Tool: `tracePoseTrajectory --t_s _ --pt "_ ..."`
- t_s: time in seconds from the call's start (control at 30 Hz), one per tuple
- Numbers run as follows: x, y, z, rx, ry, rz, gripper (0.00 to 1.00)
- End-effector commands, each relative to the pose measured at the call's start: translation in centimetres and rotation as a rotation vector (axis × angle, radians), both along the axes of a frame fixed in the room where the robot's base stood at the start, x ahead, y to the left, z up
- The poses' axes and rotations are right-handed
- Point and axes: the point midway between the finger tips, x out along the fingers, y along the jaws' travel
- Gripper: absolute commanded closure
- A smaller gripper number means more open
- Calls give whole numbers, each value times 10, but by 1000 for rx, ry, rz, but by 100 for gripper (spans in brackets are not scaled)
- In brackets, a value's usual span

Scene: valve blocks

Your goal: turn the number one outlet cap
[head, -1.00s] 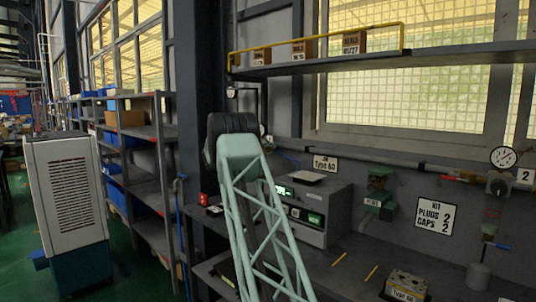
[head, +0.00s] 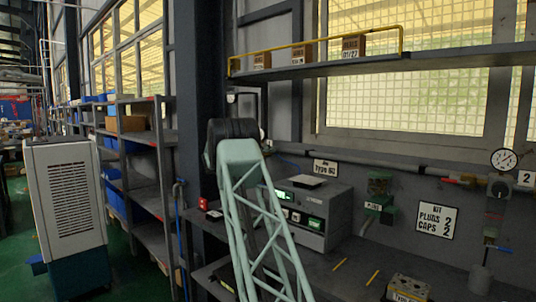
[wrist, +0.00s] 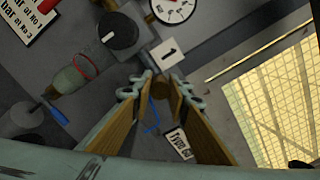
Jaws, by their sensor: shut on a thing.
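In the wrist view my gripper (wrist: 161,84) has its two wood-coloured fingers on either side of a small brown round cap (wrist: 160,91). It is shut on this cap, which is partly hidden between the fingertips. A white tag with the number 1 (wrist: 168,51) sits just beyond the fingertips, beside the pipe fitting. A black round knob (wrist: 119,30) and a white dial gauge (wrist: 173,7) are near it. In the head view my pale green lattice arm hides the gripper and the cap.
In the head view a bench (head: 350,262) bears a grey machine (head: 315,218) and a valve block (head: 408,288). The number 2 station with its gauge (head: 504,160) is at the right. A shelf (head: 370,67) with boxes runs above. A grey cabinet (head: 65,195) stands on the left.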

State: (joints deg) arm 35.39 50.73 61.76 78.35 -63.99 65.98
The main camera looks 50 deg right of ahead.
Motion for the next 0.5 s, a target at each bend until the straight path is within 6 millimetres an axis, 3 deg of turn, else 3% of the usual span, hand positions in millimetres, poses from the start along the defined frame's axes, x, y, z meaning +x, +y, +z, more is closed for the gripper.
tracePoseTrajectory --t_s 0.03,0.07,0.2,0.5 --pt "0 0 -1 1 1 -1 95" --pt "0 0 -1 1 1 -1 82" --pt "0 0 -1 0 1 0 70" --pt "0 0 0 0 1 0 70"
